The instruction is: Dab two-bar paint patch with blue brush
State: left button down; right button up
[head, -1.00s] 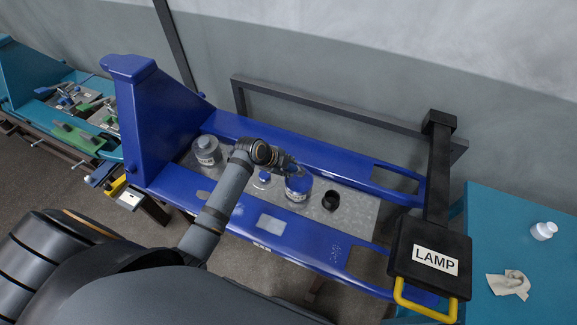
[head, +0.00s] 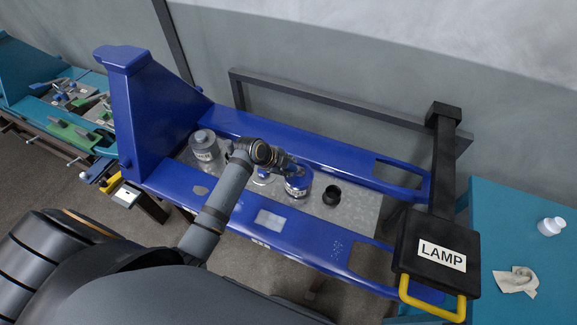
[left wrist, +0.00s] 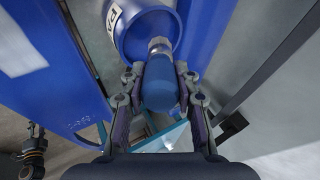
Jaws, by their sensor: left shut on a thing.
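My left gripper (head: 290,163) is at the blue paint pot (head: 298,186) in the head view and hides part of it. In the left wrist view its fingers (left wrist: 160,78) are shut on the blue brush (left wrist: 160,82) by its handle. The brush's metal ferrule points at the open end of the paint pot (left wrist: 125,32); the bristles are hidden, and I cannot tell how deep they are. A pale rectangular patch (head: 270,220) and a smaller pale patch (head: 200,191) show on the near blue bar. My right gripper (left wrist: 35,132) seems to show small at the lower left.
A grey tin (head: 204,146), a small blue-topped item (head: 262,174) and a black cup (head: 332,194) stand on the metal tray (head: 358,212). A black lamp (head: 436,230) stands at the right end. A teal table (head: 510,222) holds a white bottle (head: 551,227) and a rag (head: 516,280).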

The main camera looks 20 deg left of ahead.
pick_arm(q)
jog(key=shift+f+b, duration=0.45)
jog(key=shift+f, duration=0.25)
dwell(0.5)
jog(key=shift+f, duration=0.1)
dwell(1.0)
jog(key=shift+s, duration=0.1)
notch_tip(320, 180, up, 7)
jog(key=p, duration=0.7)
dwell(0.4)
